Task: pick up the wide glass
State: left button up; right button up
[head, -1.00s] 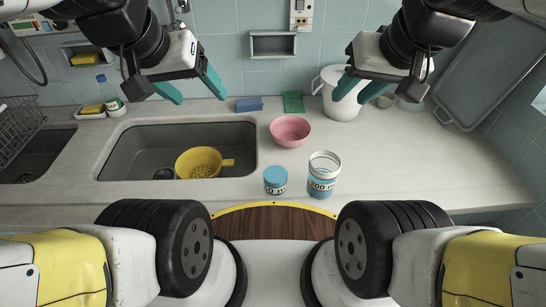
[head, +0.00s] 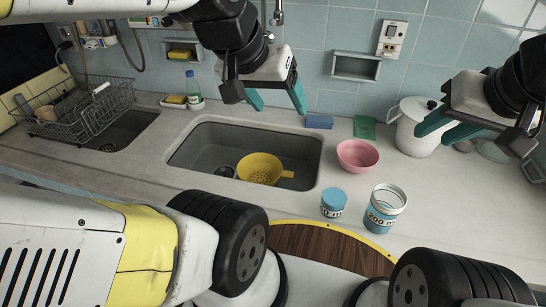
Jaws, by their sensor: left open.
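A clear wide glass (head: 386,207) stands upright on the counter's front part, with blue in its lower part and a dark marking that seems to read 200. A shorter container with a blue top (head: 333,201) stands just left of it, a small gap apart. My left gripper (head: 279,106) is open and empty above the back of the sink, well behind and left of the glass. My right gripper (head: 433,141) appears open and empty, in front of the white pot in the picture, behind and right of the glass. Neither gripper touches the glass.
A pink bowl (head: 357,155) stands behind the two containers. A white pot (head: 412,143), green sponge (head: 364,127) and blue sponge (head: 319,121) are near the wall. The sink (head: 205,150) holds a yellow colander (head: 260,168). A dish rack (head: 85,110) is far left.

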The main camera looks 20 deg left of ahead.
aim_at(333, 199)
jog(key=k+j+z, duration=0.35)
jog(key=j, duration=0.35)
jog(key=k+j+z, duration=0.35)
jog(key=j, duration=0.25)
jog(key=k+j+z, duration=0.35)
jog(key=i+l, duration=0.1)
